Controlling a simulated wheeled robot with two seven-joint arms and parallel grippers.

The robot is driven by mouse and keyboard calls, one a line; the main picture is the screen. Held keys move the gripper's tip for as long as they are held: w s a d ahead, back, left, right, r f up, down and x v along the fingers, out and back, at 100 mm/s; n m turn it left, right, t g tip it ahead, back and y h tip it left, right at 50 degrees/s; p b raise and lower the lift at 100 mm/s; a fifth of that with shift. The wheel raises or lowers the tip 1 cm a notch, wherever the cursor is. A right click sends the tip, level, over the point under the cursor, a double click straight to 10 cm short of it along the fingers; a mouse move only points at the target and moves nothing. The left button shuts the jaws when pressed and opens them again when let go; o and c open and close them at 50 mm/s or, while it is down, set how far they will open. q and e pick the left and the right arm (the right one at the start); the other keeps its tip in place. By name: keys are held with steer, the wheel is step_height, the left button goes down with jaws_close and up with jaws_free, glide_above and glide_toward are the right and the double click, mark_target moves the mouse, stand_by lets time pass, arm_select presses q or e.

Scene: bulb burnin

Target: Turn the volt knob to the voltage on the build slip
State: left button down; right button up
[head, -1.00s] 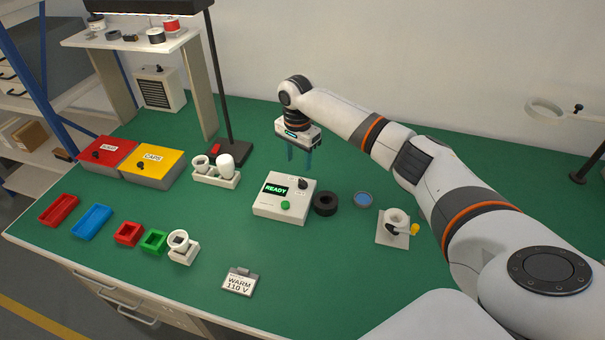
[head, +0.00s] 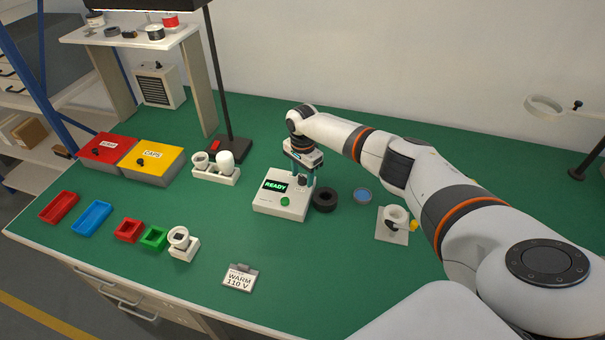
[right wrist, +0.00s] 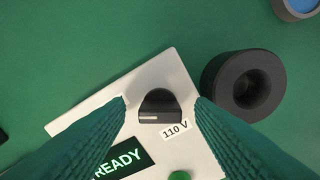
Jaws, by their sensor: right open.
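The white tester box (head: 271,205) stands mid-table with a lit READY screen (head: 274,186) and a green button (head: 285,201). Its black volt knob (right wrist: 159,106) sits between my right fingers in the right wrist view, with a label reading 110 V (right wrist: 174,129) beside it. My right gripper (head: 303,180) is open above the box, one finger on each side of the knob; I cannot tell if they touch it. The build slip (head: 239,279) near the front edge reads WARM 110 V. My left gripper is not in view.
A black ring (head: 325,199) stands close to the box's right side, with a blue round dish (head: 362,195) beyond it. A white fixture (head: 393,226) is farther right. A socket rack (head: 216,176) and a lamp post stand behind to the left.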

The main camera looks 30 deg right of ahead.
steer(key=shift+f, duration=0.1)
steer(key=c, duration=1)
